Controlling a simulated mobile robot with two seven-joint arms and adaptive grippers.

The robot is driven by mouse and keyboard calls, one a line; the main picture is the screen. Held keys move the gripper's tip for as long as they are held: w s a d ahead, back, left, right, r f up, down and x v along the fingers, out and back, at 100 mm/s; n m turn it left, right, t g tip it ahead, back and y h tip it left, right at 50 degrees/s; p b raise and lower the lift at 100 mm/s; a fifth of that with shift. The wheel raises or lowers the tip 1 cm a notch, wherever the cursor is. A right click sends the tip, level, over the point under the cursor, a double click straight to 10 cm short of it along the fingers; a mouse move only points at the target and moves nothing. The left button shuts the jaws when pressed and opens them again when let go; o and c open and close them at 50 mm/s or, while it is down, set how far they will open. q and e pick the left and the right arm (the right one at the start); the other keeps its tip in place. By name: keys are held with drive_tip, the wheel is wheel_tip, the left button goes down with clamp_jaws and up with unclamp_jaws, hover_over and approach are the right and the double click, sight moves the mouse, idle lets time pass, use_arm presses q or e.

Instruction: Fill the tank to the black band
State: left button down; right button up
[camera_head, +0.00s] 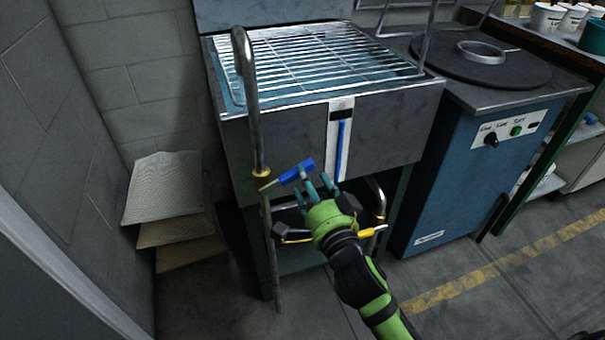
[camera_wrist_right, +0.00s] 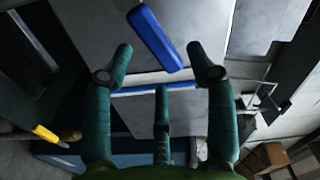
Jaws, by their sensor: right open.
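The grey metal tank (camera_head: 290,130) stands at centre with a wire rack over its water. On its front is a white sight gauge (camera_head: 333,150) with a blue column (camera_head: 342,150). The black band (camera_head: 341,116) is near the gauge's top; the column's top appears close beneath it. A blue valve handle (camera_head: 297,172) sits on the pipe left of the gauge, tilted up to the right. My right gripper (camera_head: 316,183) is open beside this handle's right end. In the right wrist view the blue handle (camera_wrist_right: 153,38) lies ahead between the spread fingertips. My left gripper is out of view.
A yellow handle (camera_head: 367,233) is low, right of my right gripper. A tall metal pipe (camera_head: 251,100) rises at the tank's left. A blue cabinet (camera_head: 455,175) with a ring on top stands right. Stacked sheets (camera_head: 165,190) are at the left wall.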

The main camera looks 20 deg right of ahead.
drive_tip(key=shift+w, duration=2.3)
clamp_jaws()
